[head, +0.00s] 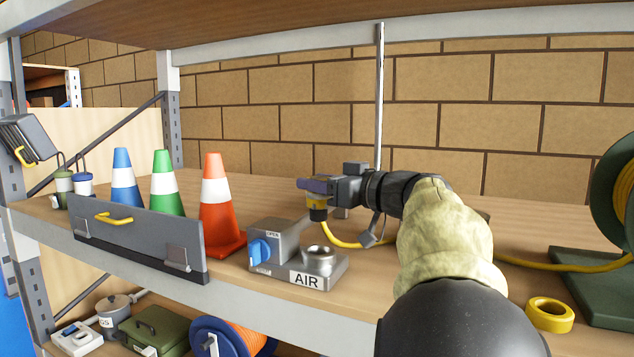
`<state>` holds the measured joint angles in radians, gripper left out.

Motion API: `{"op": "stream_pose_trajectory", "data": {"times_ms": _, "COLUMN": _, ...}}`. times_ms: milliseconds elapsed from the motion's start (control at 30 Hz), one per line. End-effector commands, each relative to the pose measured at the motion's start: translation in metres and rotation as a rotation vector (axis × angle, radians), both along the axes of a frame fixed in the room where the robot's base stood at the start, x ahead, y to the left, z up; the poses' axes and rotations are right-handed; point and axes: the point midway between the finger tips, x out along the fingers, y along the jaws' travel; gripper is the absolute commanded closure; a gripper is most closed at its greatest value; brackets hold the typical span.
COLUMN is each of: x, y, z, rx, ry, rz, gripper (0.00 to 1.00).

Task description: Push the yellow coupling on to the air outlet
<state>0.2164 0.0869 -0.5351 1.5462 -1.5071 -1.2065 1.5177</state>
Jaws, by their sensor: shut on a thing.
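The yellow coupling (317,209) hangs from my gripper (316,188), which is shut on it in the head view. A yellow hose (345,243) runs from the coupling down to the shelf and on behind my arm. The air outlet (318,257) is a round metal socket on a grey block labelled AIR. The coupling is above the outlet and apart from it, with its lower end pointing down. Whether it is exactly in line with the socket I cannot tell. A blue valve knob (259,252) sits on the block's left part, below a label reading OPEN.
A red cone (214,215), a green cone (165,180) and a blue cone (123,178) stand behind a grey panel with a yellow handle (138,240). A yellow tape roll (549,314) lies at the front right, near a green hose reel (618,205). A thin upright post (379,90) stands behind my gripper.

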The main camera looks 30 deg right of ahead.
Motion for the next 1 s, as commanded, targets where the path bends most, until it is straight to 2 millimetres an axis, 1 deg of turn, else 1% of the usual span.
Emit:
{"op": "stream_pose_trajectory", "data": {"times_ms": 267, "x": 0.001, "y": 0.001, "z": -0.011, "rx": 0.001, "ry": 0.000, "rz": 0.003, "gripper": 0.84}}
{"op": "stream_pose_trajectory", "data": {"times_ms": 467, "x": 0.001, "y": 0.002, "z": -0.027, "rx": 0.002, "ry": 0.001, "rz": 0.004, "gripper": 0.84}}
{"op": "stream_pose_trajectory", "data": {"times_ms": 533, "x": 0.001, "y": 0.002, "z": -0.035, "rx": 0.000, "ry": 0.000, "rz": 0.005, "gripper": 0.84}}
{"op": "stream_pose_trajectory", "data": {"times_ms": 700, "x": 0.001, "y": 0.002, "z": -0.047, "rx": 0.000, "ry": -0.001, "rz": 0.005, "gripper": 0.84}}
{"op": "stream_pose_trajectory", "data": {"times_ms": 833, "x": 0.001, "y": 0.002, "z": -0.052, "rx": 0.000, "ry": -0.001, "rz": 0.004, "gripper": 0.84}}
{"op": "stream_pose_trajectory", "data": {"times_ms": 1000, "x": 0.001, "y": 0.002, "z": -0.053, "rx": 0.000, "ry": -0.001, "rz": 0.004, "gripper": 0.84}}
